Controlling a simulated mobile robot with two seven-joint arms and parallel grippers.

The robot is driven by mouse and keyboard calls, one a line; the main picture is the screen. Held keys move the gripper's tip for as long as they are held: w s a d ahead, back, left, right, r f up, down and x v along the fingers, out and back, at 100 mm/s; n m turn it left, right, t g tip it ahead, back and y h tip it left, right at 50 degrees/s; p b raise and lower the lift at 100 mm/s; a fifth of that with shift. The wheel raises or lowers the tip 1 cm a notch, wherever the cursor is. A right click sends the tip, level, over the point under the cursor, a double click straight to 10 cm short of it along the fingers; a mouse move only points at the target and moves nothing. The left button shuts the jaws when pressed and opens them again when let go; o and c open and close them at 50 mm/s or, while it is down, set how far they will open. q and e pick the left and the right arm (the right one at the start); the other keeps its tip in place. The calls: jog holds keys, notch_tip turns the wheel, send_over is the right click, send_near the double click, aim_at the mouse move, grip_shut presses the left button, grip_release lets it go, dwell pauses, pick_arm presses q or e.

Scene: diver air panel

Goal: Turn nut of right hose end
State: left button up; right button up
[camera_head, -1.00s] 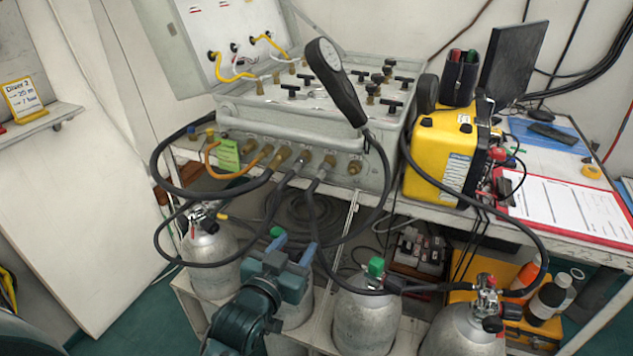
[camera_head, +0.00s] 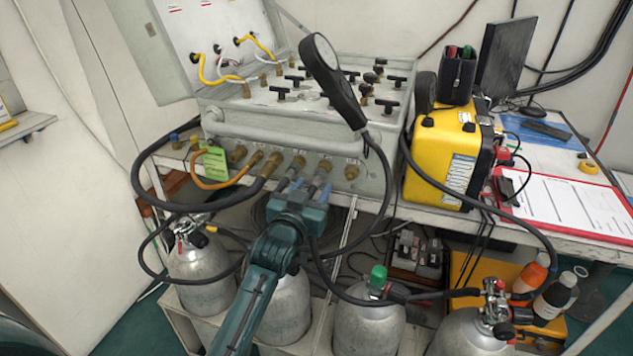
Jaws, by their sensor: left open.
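The air panel box (camera_head: 300,125) has a row of fittings along its lower front. Two grey metal hose ends sit side by side there: the left hose end (camera_head: 296,166) and the right hose end (camera_head: 323,170), with its nut at the panel face. My left gripper (camera_head: 304,184) is open just in front of and below these two hose ends. Its blue fingers overlap their lower parts, and I cannot tell whether they touch or straddle the right nut. My right gripper is not in view.
Brass fittings (camera_head: 255,159) and a green tag (camera_head: 215,160) are to the left. A black gauge (camera_head: 330,75) with its hose hangs over the panel front. A yellow case (camera_head: 438,150) stands at the right. Gas cylinders (camera_head: 368,325) stand below, with looping hoses.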

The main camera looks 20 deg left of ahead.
aim_at(320, 175)
pick_arm(q)
jog(key=shift+w, duration=1.8)
jog(key=shift+c, duration=0.5)
jog(key=c, duration=0.9)
